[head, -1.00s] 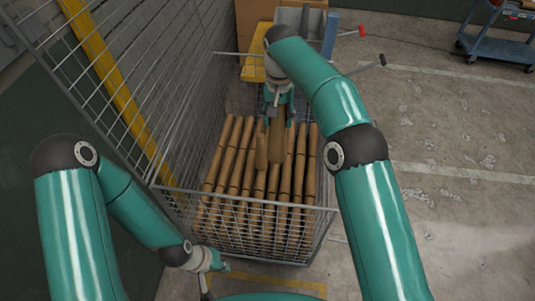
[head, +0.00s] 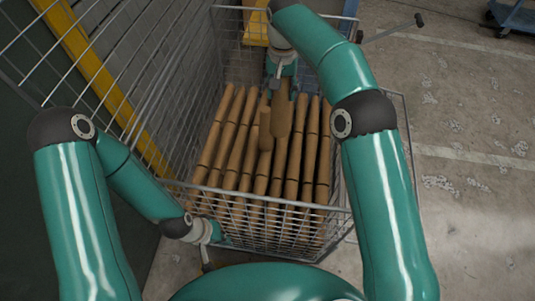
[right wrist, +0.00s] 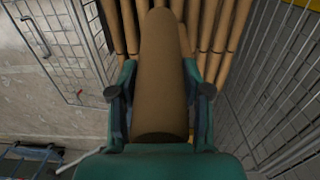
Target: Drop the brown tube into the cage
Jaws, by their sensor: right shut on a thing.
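The cage (head: 268,203) is a wire mesh cart in the middle of the head view. Several long brown tubes lie side by side in it. My right gripper (head: 283,82) is over the cage and shut on a brown tube (head: 284,118), which points down toward the tubes below. In the right wrist view the tube (right wrist: 160,75) sits between the two fingers (right wrist: 160,100), over the row of tubes. I cannot tell how far its lower end is above them. My left gripper (head: 206,258) hangs outside the cage's near left corner, partly hidden; its fingers are unclear.
A tall mesh panel (head: 115,70) and a yellow post (head: 100,80) stand to the left. A yellow bin (head: 254,28) is behind the cage. A blue cart (head: 515,18) stands at the far right.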

